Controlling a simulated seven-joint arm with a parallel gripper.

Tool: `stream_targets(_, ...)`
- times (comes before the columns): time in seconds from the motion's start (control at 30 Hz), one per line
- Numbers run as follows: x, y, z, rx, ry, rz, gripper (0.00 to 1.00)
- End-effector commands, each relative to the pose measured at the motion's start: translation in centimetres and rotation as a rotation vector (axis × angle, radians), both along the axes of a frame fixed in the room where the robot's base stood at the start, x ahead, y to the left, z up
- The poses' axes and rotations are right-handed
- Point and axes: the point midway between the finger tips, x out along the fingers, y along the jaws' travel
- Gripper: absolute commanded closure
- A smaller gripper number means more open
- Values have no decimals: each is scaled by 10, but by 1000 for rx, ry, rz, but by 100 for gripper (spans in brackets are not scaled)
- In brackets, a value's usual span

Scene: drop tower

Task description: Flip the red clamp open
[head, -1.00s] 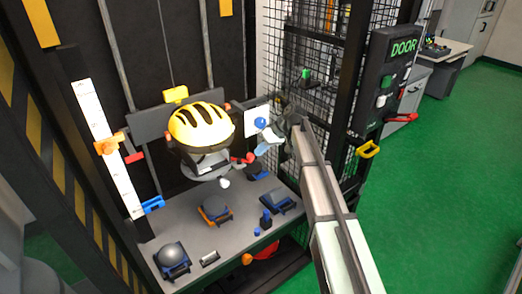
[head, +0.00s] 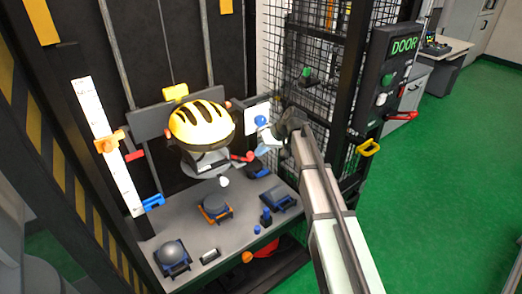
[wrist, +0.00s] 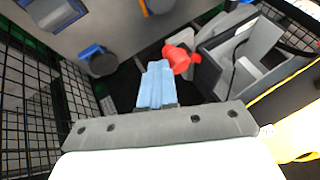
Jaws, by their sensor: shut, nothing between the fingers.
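The red clamp (head: 243,157) sits at the right side of the grey carriage (head: 203,163) that bears the yellow helmet (head: 201,125). In the wrist view the red clamp (wrist: 179,57) is just beyond and right of my fingertips, beside the grey carriage parts. My gripper (head: 262,150) is just right of the clamp in the head view. Its pale blue fingers (wrist: 157,68) are together with nothing between them. The fingertips look very close to the clamp; I cannot tell whether they touch it.
A grey table (head: 230,233) below holds several anvils and small parts. A white plate with a blue ball (head: 261,120) is just above my gripper. A ruler (head: 107,148) stands at the left.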

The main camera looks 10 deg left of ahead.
Motion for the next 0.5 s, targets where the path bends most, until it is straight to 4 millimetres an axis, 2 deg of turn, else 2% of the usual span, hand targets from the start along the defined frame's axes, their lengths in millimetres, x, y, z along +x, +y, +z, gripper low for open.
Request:
stream_targets(0.27,-18,1,0,-1,2,-146,100)
stream_targets(0.5,-36,7,0,-2,3,-361,100)
